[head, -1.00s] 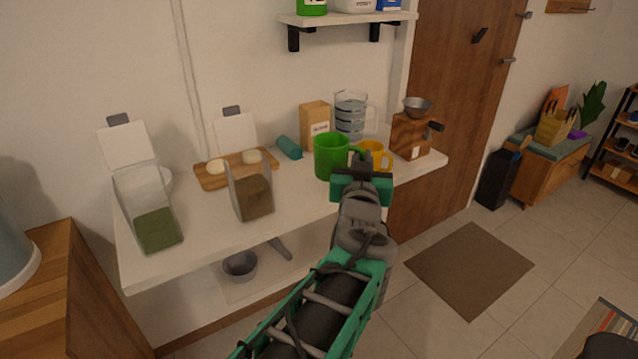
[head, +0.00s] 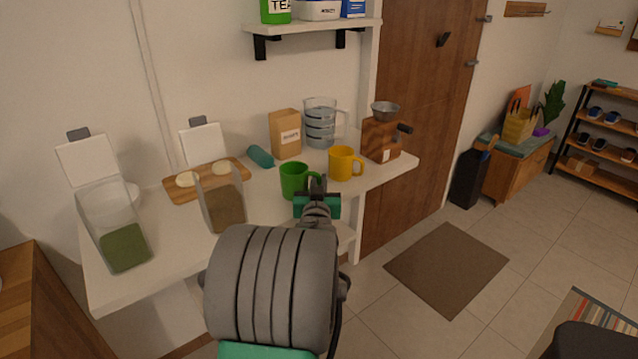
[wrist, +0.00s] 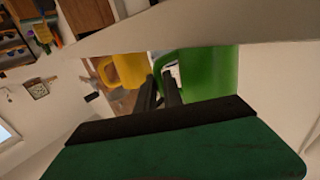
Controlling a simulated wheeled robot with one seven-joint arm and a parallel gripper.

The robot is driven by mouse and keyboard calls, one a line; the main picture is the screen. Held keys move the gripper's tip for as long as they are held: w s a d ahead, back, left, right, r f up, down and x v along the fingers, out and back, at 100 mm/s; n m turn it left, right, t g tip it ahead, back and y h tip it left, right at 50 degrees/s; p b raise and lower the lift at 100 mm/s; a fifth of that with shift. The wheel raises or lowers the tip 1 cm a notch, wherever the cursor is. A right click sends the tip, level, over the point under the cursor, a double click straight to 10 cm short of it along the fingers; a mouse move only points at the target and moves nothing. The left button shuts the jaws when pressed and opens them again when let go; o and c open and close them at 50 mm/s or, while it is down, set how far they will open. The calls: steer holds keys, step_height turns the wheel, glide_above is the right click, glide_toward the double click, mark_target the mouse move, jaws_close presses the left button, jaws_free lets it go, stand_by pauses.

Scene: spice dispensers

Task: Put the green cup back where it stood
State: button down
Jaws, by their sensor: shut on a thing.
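The green cup (head: 293,181) is upright at the front part of the white counter, left of the yellow cup (head: 344,164). My gripper (head: 316,187) is at its right side, shut on its handle. The cup's base looks at counter level, but I cannot tell whether it touches. In the wrist view the green cup (wrist: 212,78) fills the area right of my fingers (wrist: 162,84), and the yellow cup (wrist: 126,70) shows on the left. My fingers partly hide the handle.
Behind stand a paper bag (head: 285,134), a glass jug (head: 320,124) and a wooden grinder (head: 381,138). A teal roll (head: 260,156) lies behind the green cup. A brown dispenser (head: 224,206) stands to its left, with bare counter between them.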

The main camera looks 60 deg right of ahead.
steer(key=shift+f, duration=0.1)
steer(key=c, duration=1.5)
jaws_free()
steer(key=shift+r, duration=0.3)
steer(key=v, duration=1.2)
steer(key=shift+f, duration=0.15)
